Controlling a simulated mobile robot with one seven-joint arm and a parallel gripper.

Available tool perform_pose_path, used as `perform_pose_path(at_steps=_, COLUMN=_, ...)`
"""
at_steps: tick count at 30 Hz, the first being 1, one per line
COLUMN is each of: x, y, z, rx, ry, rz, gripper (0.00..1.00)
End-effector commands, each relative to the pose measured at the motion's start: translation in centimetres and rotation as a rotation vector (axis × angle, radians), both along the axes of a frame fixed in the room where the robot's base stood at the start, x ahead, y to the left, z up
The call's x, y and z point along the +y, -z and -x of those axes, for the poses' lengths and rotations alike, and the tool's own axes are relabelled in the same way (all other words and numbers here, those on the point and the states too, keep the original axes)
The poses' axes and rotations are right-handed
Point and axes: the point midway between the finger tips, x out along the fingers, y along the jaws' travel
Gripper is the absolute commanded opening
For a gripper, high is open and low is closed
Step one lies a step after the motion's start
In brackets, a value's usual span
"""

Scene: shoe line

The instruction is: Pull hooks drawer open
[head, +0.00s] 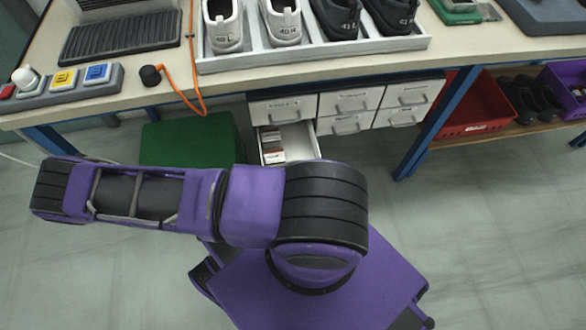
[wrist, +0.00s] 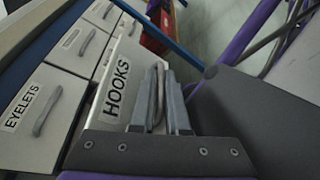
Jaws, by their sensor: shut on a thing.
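The hooks drawer (wrist: 119,82) has a white front with a black HOOKS label in the wrist view. My gripper (wrist: 161,78) is shut on its grey handle (wrist: 156,98), with one finger on each side. In the head view a lower-left drawer (head: 301,144) stands pulled out of the unit, with small boxes or cards in its left part. It appears to be the same drawer. My arm hides its front and my gripper there.
The eyelets drawer (wrist: 32,112) and its neighbours are shut. A green box (head: 188,142) stands left of the open drawer and a blue table leg (head: 437,122) to the right. A red bin (head: 478,108) sits on the lower shelf. Floor right of my base is clear.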

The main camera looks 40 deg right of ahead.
Motion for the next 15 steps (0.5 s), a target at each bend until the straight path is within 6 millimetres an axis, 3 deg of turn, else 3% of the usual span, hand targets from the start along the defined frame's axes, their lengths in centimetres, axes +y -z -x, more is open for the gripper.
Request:
perform_pose_path(at_steps=6, x=1.2, y=0.0, z=1.7, rx=-0.003, ry=-0.001, rz=-0.003, gripper=0.00)
perform_pose_path(at_steps=15, x=1.5, y=0.1, z=2.2, rx=-0.004, ry=0.000, rz=-0.003, gripper=0.00)
